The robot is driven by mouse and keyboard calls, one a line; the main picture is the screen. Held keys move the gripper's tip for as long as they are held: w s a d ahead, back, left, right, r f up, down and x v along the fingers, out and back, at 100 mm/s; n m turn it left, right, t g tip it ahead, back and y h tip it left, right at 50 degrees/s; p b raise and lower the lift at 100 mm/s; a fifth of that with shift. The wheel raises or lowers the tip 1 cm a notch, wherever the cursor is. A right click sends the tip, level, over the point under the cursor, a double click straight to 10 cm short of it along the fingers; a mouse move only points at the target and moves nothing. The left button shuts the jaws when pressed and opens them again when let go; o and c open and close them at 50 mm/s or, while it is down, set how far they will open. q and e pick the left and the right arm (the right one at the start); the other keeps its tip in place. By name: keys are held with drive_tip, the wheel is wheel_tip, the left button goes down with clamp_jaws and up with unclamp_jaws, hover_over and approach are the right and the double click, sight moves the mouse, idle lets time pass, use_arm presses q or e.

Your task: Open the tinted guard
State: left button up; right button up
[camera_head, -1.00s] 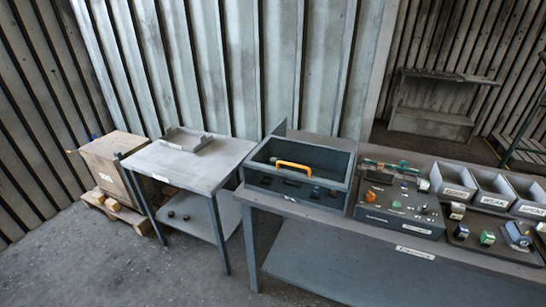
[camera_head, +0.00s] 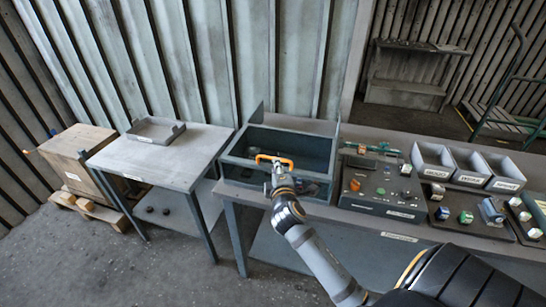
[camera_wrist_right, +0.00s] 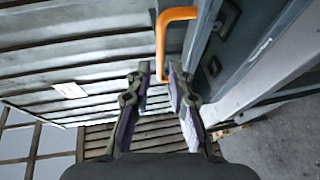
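The grey blower housing (camera_head: 235,160) stands on the bench, and its tinted guard (camera_head: 300,151) looks closed. An orange handle (camera_head: 268,158) is fixed to the guard's front. My right gripper (camera_head: 277,168) is at the handle, covering part of it. In the right wrist view the two fingers (camera_wrist_right: 158,74) are apart. The orange handle (camera_wrist_right: 161,42) reaches down between the fingertips, closer to the right-hand finger, with a gap on the other side. My left gripper is not in view.
Right of the housing are a control panel box (camera_head: 382,190), labelled grey bins (camera_head: 466,165) and a tray of small coloured parts (camera_head: 452,229). A side table (camera_head: 160,168) with a shallow tray (camera_head: 155,128) stands to the left. A wooden crate (camera_head: 72,160) is further left.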

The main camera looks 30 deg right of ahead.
drive_tip(key=p+x, duration=0.1)
drive_tip(key=x, duration=0.5)
drive_tip(key=shift+w+d, duration=0.1)
drive_tip(key=shift+f, duration=0.1)
clamp_jaws()
